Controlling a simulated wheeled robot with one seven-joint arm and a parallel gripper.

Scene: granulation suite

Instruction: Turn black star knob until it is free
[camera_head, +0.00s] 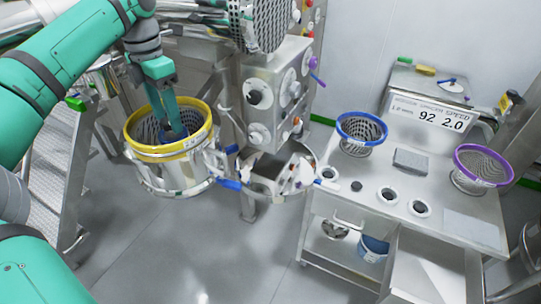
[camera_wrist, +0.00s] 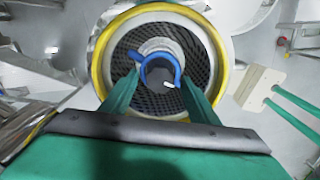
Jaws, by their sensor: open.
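My gripper (camera_head: 172,128) points down into the yellow-rimmed perforated basket (camera_head: 134,142) in the head view. In the wrist view my gripper's two green fingers (camera_wrist: 158,82) stand apart over the basket's mouth. Between them is a blue curved, C-shaped piece (camera_wrist: 172,62) around a pale grey hub (camera_wrist: 158,46). The fingers are on either side of it; I cannot tell whether they touch it. I cannot make out a black star knob inside the basket; the blue piece and the fingers cover part of the centre.
The basket sits in a steel ring housing on the machine, with blue-handled parts (camera_head: 228,184) beside it. Floor between is clear.

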